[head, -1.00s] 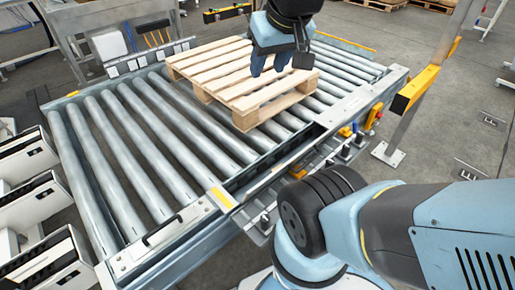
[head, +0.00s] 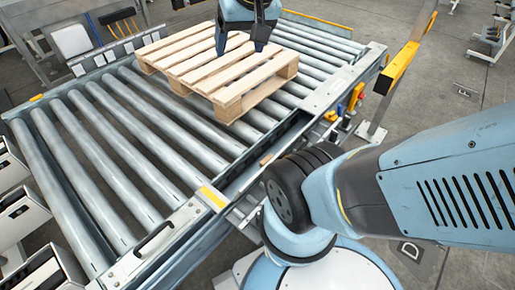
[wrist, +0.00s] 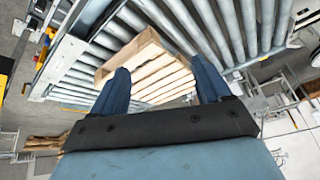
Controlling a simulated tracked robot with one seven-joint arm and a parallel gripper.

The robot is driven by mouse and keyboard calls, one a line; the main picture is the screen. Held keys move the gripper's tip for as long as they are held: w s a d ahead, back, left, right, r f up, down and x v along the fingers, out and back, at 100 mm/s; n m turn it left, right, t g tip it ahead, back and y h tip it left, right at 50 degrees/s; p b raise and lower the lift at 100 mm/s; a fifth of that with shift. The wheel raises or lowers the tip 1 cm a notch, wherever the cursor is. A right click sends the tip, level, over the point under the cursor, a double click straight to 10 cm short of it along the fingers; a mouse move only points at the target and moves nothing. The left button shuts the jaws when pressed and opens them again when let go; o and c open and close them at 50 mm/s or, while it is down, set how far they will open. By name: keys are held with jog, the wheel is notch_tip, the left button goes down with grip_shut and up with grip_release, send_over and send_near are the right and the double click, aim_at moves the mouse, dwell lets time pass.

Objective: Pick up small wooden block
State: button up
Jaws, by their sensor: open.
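A small tan piece (head: 266,159), possibly the small wooden block, shows at the near right edge of the roller conveyor in the head view. It is too small to be sure, and I cannot make out a block in the wrist view. My gripper (head: 240,49) is open and empty, with its fingers pointing down over the far part of a wooden pallet (head: 195,64). In the wrist view my gripper (wrist: 160,68) has its two blue fingers spread apart, with the pallet (wrist: 150,62) showing between and beyond them. The gripper is far from the tan piece.
The pallet lies on the roller conveyor (head: 100,155). A yellow-topped post (head: 400,65) stands on the right. White machine units (head: 25,215) line the left. Grey floor (head: 440,110) is open to the right.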

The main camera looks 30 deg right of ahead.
jog(key=o, duration=0.4)
jog(key=w+d+f+m+g, duration=0.1)
jog(key=w+d+f+m, duration=0.1)
jog(key=w+f+m, duration=0.6)
jog(key=w, duration=0.3)
jog(key=shift+d+f, duration=0.2)
jog(key=shift+f, duration=0.15)
jog(key=m+g, duration=0.4)
jog(key=m, duration=1.9)
send_over(265, 158)
notch_tip(265, 158, down, 41)
notch_tip(265, 158, down, 8)
jog(key=shift+r, duration=0.2)
jog(key=shift+w+f, duration=0.15)
jog(key=shift+f, duration=1.3)
jog(key=shift+w+f, duration=0.1)
jog(key=shift+f, duration=1.3)
